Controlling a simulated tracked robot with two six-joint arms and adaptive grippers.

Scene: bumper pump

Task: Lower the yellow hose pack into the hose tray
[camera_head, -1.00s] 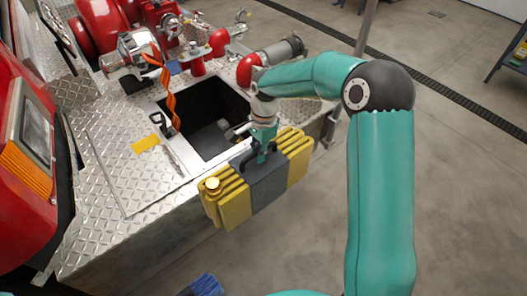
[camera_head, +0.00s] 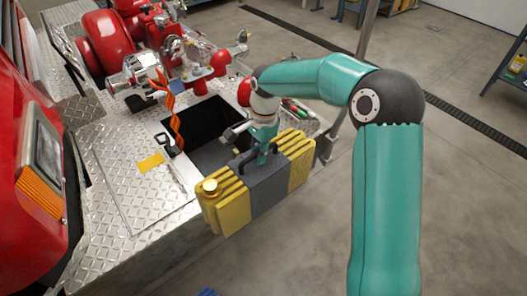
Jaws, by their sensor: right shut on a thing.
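The yellow hose pack (camera_head: 229,208) has a dark grey middle band and a black handle on top. My right gripper (camera_head: 262,160) is shut on its handle and holds it up, roughly upright, at the front edge of the metal deck. The hose tray appears to be the dark square opening (camera_head: 205,125) in the deck, with a pale metal rim. The pack is in front of the opening and hides part of its near edge. A grey fitting (camera_head: 238,130) shows at the opening's right side. My left gripper is not in view.
An orange twisted strap (camera_head: 176,125) hangs at the opening's left edge. Red and chrome pump fittings (camera_head: 140,75) stand behind it. A yellow label (camera_head: 150,163) lies on the diamond-plate deck. A metal post (camera_head: 366,35) rises at the right. Open floor lies right and front.

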